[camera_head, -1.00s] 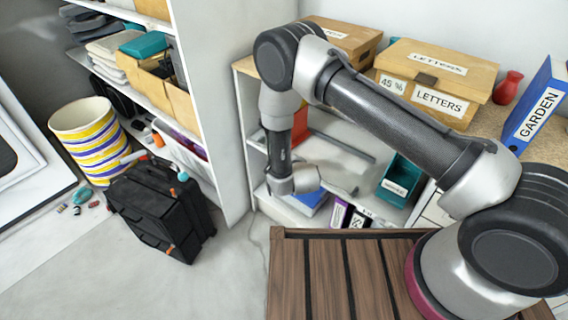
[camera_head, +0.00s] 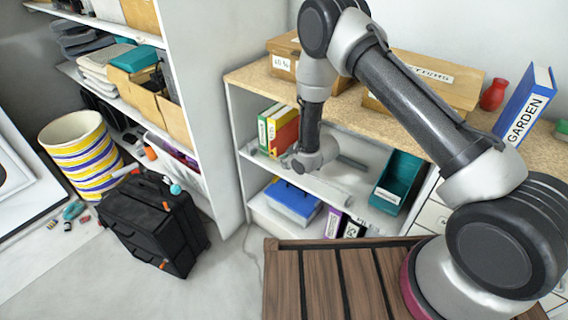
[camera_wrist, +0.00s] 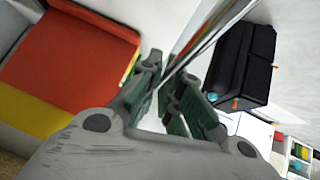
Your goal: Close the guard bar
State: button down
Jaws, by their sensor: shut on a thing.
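The guard bar is a thin grey metal bar along the front of the middle shelf. In the wrist view the bar (camera_wrist: 205,42) shows as a shiny strip running from the top edge down between my fingers. My gripper (camera_wrist: 166,88) is shut on it.
Red, yellow and green binders (camera_head: 283,132) stand on the middle shelf, left of my wrist. A teal bin (camera_head: 399,182) stands right. Below are a blue box (camera_head: 292,202) and purple binders (camera_head: 333,222).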

jog(key=shift+w, duration=0.1)
dwell(0.3)
jog(key=c, duration=1.6)
grip_release()
jog(key=shift+s+d+r, duration=0.2)
jog(key=shift+r, duration=0.1)
jog(key=s+d+r, duration=0.1)
jog(key=s+d, duration=0.2)
jog(key=s+d+r, duration=0.1)
jog(key=s+d, duration=0.2)
jog(key=s, duration=0.1)
jog(key=s+d, duration=0.4)
jog(key=shift+s+r, duration=0.15)
jog(key=shift+r, duration=0.25)
